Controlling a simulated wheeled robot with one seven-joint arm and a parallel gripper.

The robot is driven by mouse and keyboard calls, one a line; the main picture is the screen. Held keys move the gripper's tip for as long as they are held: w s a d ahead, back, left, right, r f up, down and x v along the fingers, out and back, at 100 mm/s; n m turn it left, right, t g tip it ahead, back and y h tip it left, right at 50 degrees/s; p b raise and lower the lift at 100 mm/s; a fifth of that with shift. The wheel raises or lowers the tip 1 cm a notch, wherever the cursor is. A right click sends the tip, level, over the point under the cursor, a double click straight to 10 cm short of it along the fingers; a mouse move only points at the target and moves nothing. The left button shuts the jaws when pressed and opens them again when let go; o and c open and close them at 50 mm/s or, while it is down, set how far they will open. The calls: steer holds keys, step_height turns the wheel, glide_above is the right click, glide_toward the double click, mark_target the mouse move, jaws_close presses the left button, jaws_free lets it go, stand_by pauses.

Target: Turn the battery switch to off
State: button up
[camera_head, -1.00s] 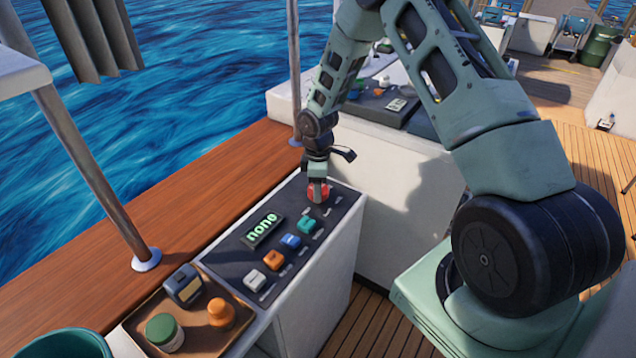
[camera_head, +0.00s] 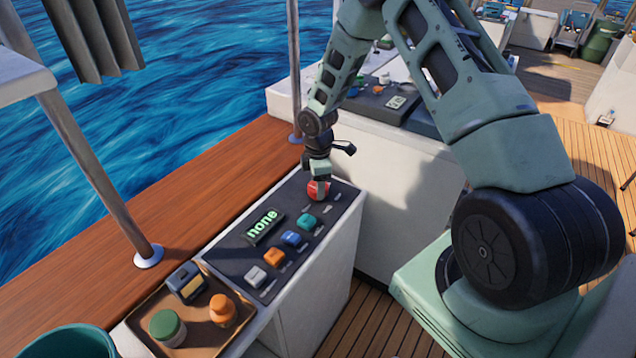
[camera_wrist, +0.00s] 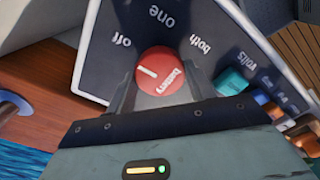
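In the wrist view the line points left, roughly towards the "off" label (camera_wrist: 122,41). "One" and "both" stand further round the dial. In the head view the knob (camera_head: 318,191) sits at the far end of the dark panel. My gripper (camera_wrist: 160,85) is over the knob, one finger on each side. The fingers look spread and not clamped on it. In the head view my gripper (camera_head: 318,180) hides part of the knob. The display (camera_head: 262,227) reads "none".
A row of teal (camera_head: 306,222), blue (camera_head: 290,238), orange (camera_head: 274,257) and grey-white (camera_head: 256,277) switches runs along the same panel. A brown tray (camera_head: 200,335) with small containers is nearer. A metal post (camera_head: 294,70) stands behind the panel.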

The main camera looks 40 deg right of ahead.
steer(key=o, duration=0.4)
steer(key=shift+r, duration=0.15)
step_height(320, 180, up, 17)
steer(key=shift+b, duration=0.3)
steer(key=shift+r, duration=0.1)
stand_by(0.3)
steer(key=s+a+r+m, duration=0.1)
steer(key=s+a+r, duration=0.2)
steer(key=s+a, duration=0.35)
steer(key=s+a+r+m, duration=0.1)
steer(key=s+a+r, duration=0.15)
steer(key=a, duration=0.75)
steer(key=s+a+r+m, duration=0.1)
steer(key=s+a, duration=0.3)
steer(key=s, duration=0.6)
steer(key=s+a+r+m, duration=0.1)
steer(key=s+a, duration=0.4)
steer(key=s, duration=0.6)
steer(key=shift+s+a+m+y, duration=0.3)
steer(key=shift+m, duration=0.4)
